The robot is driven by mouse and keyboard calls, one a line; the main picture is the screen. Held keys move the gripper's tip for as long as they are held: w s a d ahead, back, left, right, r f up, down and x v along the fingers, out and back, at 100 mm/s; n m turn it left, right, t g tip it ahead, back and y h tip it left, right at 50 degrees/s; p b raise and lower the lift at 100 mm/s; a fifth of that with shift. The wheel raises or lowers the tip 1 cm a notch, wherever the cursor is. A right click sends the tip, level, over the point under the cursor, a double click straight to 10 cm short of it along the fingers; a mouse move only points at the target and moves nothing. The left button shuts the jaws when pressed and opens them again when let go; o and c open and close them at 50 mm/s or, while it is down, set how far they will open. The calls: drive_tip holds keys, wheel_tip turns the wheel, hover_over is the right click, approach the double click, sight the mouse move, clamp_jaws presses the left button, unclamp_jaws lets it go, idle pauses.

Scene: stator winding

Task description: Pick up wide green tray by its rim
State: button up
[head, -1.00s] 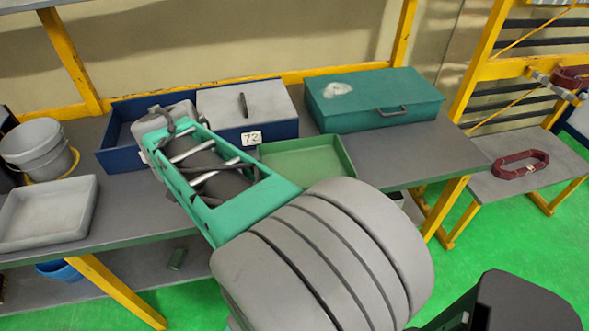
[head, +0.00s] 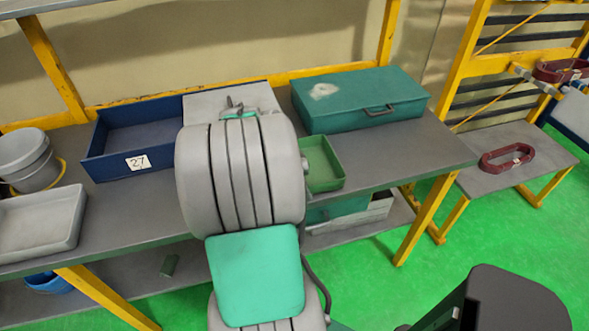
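The wide green tray (head: 326,179) lies on the grey workbench, just in front of the teal toolbox. Its right part shows, with an empty floor and low rim; its left part is hidden behind my arm. My gripper (head: 236,108) is almost wholly hidden behind my arm's thick grey links. Only a small dark and teal piece of it pokes out above them, in front of the grey lid. I cannot see its fingertips or whether it touches the tray.
A teal toolbox (head: 365,100) stands behind the tray. An open blue bin (head: 110,165) labelled 27 and a grey lid (head: 205,103) are to the left. Grey buckets (head: 28,160) and a grey tray (head: 40,225) sit far left. The bench's right end (head: 435,150) is clear.

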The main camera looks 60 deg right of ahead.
drive_tip(key=shift+c, duration=0.5)
clamp_jaws()
idle(0.8)
